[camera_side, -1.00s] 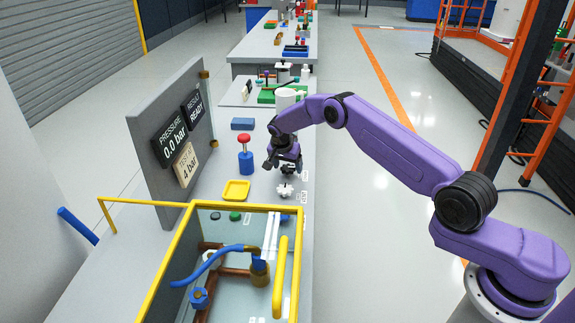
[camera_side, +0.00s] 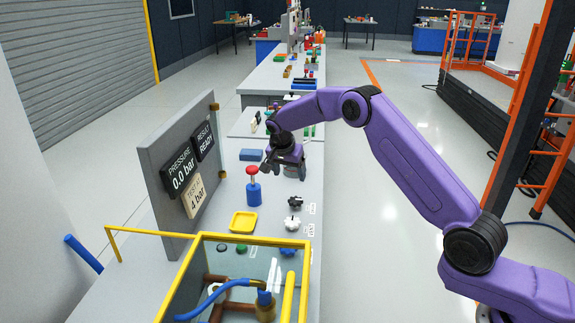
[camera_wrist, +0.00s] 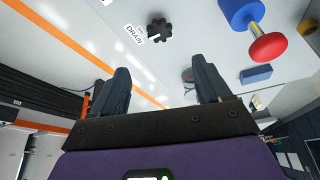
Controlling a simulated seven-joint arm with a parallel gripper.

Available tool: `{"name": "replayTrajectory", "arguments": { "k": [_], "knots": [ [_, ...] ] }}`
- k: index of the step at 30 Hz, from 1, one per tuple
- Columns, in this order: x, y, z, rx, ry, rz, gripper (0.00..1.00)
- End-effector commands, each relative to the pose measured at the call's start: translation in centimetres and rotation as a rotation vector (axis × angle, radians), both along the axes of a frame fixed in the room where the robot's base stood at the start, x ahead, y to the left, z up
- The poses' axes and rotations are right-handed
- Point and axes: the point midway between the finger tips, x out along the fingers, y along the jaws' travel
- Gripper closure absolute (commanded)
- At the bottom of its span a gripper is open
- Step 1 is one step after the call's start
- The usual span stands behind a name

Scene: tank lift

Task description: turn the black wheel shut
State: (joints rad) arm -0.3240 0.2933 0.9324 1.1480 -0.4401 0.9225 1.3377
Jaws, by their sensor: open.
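The black wheel (camera_side: 295,202) sits on the grey bench, behind a white wheel (camera_side: 293,223). In the wrist view the black wheel (camera_wrist: 159,30) lies beside a label reading DRAIN, beyond my fingertips and apart from them. My gripper (camera_side: 287,178) is above the bench, a little behind the black wheel. In the wrist view my gripper (camera_wrist: 160,80) has its two dark fingers spread wide with nothing between them.
A blue pump with a red knob (camera_side: 253,188) stands left of the wheel. A yellow tray (camera_side: 243,222) and a blue block (camera_side: 251,154) lie nearby. A grey panel (camera_side: 160,150) reads 0.0 bar, READY. A yellow-framed tank (camera_side: 195,262) is in front.

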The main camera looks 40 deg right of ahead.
Motion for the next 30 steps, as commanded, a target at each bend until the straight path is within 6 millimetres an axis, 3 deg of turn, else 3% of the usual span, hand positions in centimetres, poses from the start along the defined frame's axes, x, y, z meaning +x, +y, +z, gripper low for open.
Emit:
{"name": "replayTrajectory", "arguments": {
  "k": [6,21,26,30],
  "knots": [
    [-0.5,0.9,2.4,0.002,-0.001,-0.001,0.23],
    [-0.7,1.4,3.0,0.002,0.003,0.011,0.23],
    [-1.6,3.4,4.1,0.007,0.028,0.114,0.23],
    [-3.6,6.4,5.6,0.015,0.069,0.277,0.23]
  ]
}}
